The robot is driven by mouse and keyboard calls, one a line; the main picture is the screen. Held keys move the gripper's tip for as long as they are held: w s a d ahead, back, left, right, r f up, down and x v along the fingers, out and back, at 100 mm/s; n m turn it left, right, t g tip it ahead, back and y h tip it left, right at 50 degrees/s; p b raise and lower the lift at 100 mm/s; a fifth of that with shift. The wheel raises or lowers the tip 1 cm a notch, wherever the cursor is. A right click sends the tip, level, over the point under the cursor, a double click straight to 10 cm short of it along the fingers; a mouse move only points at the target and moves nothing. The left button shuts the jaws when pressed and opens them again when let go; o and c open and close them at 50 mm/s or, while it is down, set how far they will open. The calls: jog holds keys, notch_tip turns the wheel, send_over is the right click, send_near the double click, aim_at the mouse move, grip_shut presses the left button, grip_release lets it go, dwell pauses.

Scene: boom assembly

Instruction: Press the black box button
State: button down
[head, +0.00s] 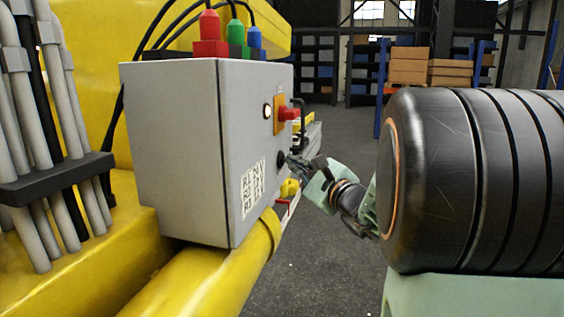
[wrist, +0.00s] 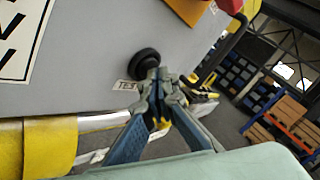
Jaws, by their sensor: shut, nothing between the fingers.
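The grey control box (head: 170,150) is mounted on the yellow machine. Its black round button (head: 281,158) is on the front face, below a red knob on a yellow plate. In the wrist view the black button (wrist: 144,64) sticks out from the grey panel, above a small label partly hidden by my fingers. My gripper (head: 291,161) is shut and empty, with its tips right by the button. In the wrist view my gripper's fingertips (wrist: 160,76) overlap the button's lower right edge. I cannot tell whether they touch it.
The red knob (head: 289,114) juts out above the button, beside a lit round lamp (head: 267,111). A yellow pipe (head: 215,275) runs below the box. Red, green and blue connectors with cables sit on top. Shelves and cardboard boxes (head: 409,66) stand far behind.

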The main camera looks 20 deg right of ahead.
jog(key=shift+w+a, duration=0.1)
jog(key=shift+a, duration=0.1)
dwell(0.3)
jog(key=shift+d, duration=0.15)
jog(key=shift+s+d+b, duration=0.4)
jog(key=shift+s+d, duration=0.15)
jog(key=shift+d, duration=0.05)
jog(key=shift+s+d+b, duration=0.35)
jog(key=shift+s+d, duration=0.35)
jog(key=shift+d, duration=0.35)
jog(key=shift+s+d+b, duration=0.3)
jog(key=shift+s+d, duration=0.4)
jog(key=shift+d, duration=0.35)
